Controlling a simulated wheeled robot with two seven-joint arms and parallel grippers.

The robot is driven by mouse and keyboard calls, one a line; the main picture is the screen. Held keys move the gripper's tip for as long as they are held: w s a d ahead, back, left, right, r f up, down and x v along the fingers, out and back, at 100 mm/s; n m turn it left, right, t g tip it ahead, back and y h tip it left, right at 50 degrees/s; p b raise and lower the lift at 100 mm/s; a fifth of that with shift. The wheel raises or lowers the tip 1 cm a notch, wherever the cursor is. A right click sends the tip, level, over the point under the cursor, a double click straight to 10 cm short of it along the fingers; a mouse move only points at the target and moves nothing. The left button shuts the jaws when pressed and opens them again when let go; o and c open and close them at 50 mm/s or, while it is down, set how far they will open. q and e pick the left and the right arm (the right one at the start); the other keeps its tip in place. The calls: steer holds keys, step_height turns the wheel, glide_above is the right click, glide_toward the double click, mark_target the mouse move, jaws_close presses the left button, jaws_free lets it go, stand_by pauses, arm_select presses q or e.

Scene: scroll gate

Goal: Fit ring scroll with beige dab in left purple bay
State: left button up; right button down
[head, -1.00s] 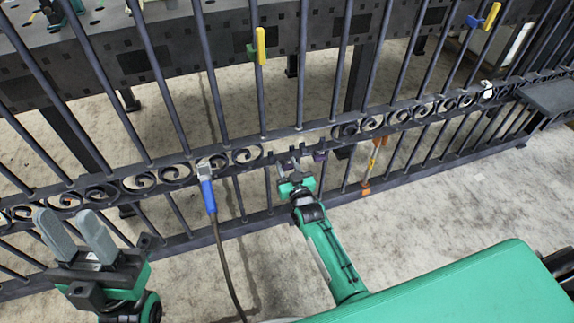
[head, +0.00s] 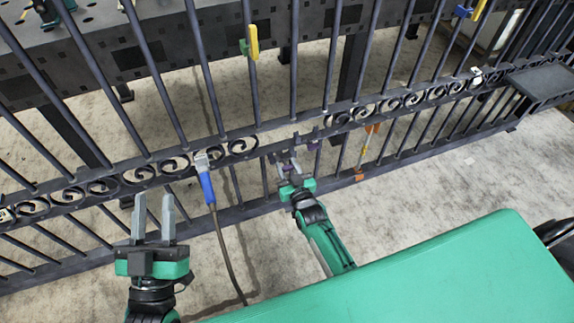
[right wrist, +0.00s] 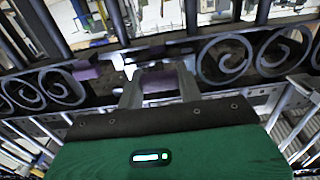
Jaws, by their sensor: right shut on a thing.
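The dark gate's scroll band (head: 236,148) has a gap in its middle, with purple-marked parts near it. A purple patch (right wrist: 86,72) shows left of my fingers in the right wrist view. My right gripper (head: 290,168) is at the gap, shut on a small piece that its fingers largely hide. In the right wrist view a mauve surface (right wrist: 158,82) shows between the fingertips (right wrist: 160,92); I cannot tell whether it is the piece or the gate behind. No beige dab can be made out. My left gripper (head: 155,217) is open and empty, in front of the gate at the left.
A blue-handled tool (head: 206,187) with a cable hangs on the band left of the gap. An orange-ended tool (head: 365,148) is on the right. A yellow and green clamp (head: 251,42) sits on a bar above. A dark perforated table (head: 160,52) stands behind the gate.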

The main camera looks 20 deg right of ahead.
steer(key=c, duration=0.9)
jaws_free()
steer(key=shift+s, duration=0.1)
steer(key=shift+s, duration=0.3)
arm_select(q)
steer(key=s+d+f+g+p, duration=0.3)
steer(key=f+g, duration=0.5)
steer(key=f, duration=0.4)
steer(key=shift+s+d+f+y, duration=0.2)
steer(key=shift+f+y, duration=0.1)
steer(key=shift+f, duration=0.05)
arm_select(e)
steer(key=shift+s+d, duration=0.15)
steer(key=shift+s, duration=3.1)
steer(key=shift+s+d, duration=0.1)
steer(key=shift+s, duration=3.15)
